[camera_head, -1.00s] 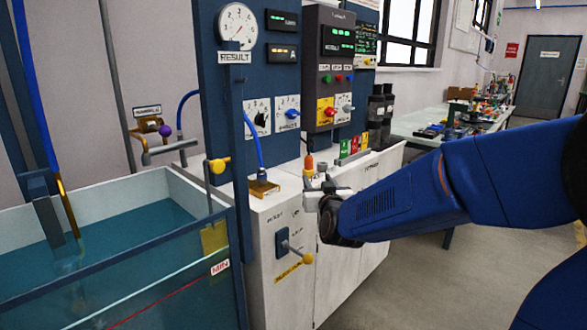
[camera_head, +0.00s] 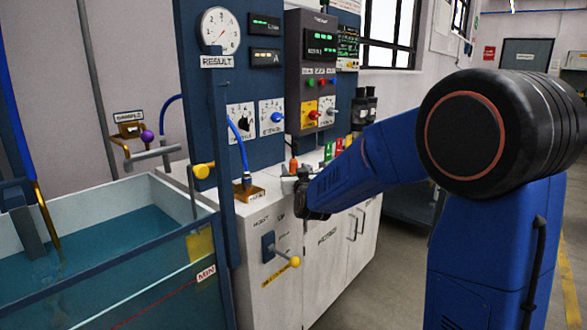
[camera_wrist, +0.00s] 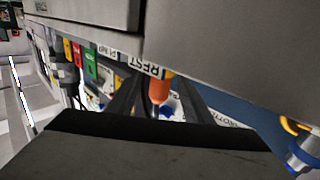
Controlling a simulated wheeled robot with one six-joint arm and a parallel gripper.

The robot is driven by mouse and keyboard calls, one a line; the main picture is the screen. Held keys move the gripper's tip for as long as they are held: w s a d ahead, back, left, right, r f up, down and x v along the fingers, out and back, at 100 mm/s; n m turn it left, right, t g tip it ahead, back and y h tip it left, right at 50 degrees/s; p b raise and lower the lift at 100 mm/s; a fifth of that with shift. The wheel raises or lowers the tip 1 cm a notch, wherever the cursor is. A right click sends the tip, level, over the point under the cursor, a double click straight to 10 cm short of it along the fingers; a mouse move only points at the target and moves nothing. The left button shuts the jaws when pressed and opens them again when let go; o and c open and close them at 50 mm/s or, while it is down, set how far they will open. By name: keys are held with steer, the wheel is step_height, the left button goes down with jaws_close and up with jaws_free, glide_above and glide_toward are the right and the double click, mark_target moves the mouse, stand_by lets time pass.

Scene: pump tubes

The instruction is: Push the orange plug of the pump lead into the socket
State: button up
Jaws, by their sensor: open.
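The orange plug (camera_head: 293,165) stands upright near the front edge of the white cabinet top. In the wrist view the orange plug (camera_wrist: 159,88) shows beside a REST label, between two dark slanted shapes that look like my fingers. My gripper (camera_head: 289,181) is open, right at the plug and just below its top in the head view. I cannot tell whether the fingers touch it. The plug's lower end and its lead are hidden. I cannot make out the socket for certain in either view.
A brass block (camera_head: 248,192) with a blue hose sits just left of the plug. A yellow-knobbed lever (camera_head: 282,254) sticks out of the cabinet front below my gripper. The water tank (camera_head: 120,255) stands at left. Red and green tags (camera_head: 338,147) stand behind right.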

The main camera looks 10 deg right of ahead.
mark_target(292, 163)
steer(key=shift+w+d+r, duration=0.1)
steer(key=shift+w, duration=1.25)
steer(key=shift+w+r, duration=0.1)
steer(key=shift+w, duration=1.2)
steer(key=shift+c, duration=0.3)
steer(key=c, duration=1.1)
steer(key=shift+o, duration=0.2)
